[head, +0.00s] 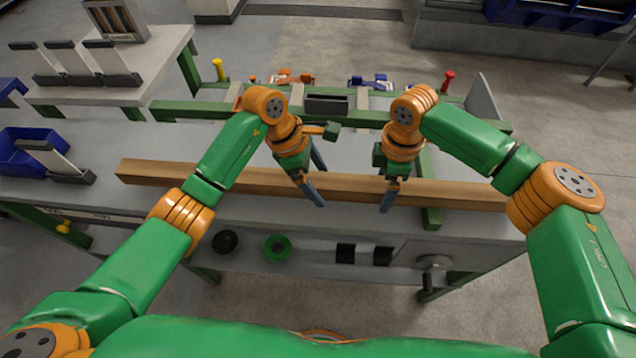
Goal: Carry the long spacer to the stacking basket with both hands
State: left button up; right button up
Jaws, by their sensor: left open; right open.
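The long spacer looks to be the long brown wooden beam (225,178) lying lengthwise across the grey table. My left gripper (316,180) is open, with its blue fingers in front of the beam's middle. My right gripper (390,196) is open a little further right, its fingers also overlapping the beam in the picture. I cannot tell whether either gripper touches the beam or hovers over it. My grippers hide small parts of the beam. I cannot identify the stacking basket with certainty.
A blue bin (22,150) and a grey angled holder (62,164) stand at the table's left end. Behind the table is a green frame (190,110) with orange and blue clamps. A side table (150,62) is at the back left. Grey floor lies open at the back.

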aim_at(327, 179)
pick_arm(q)
jog(key=shift+c, duration=0.2)
pick_arm(e)
jog(key=shift+c, duration=0.2)
pick_arm(q)
grip_shut()
pick_arm(e)
grip_shut()
pick_arm(q)
jog(key=shift+r, duration=0.15)
pick_arm(e)
jog(key=shift+r, duration=0.1)
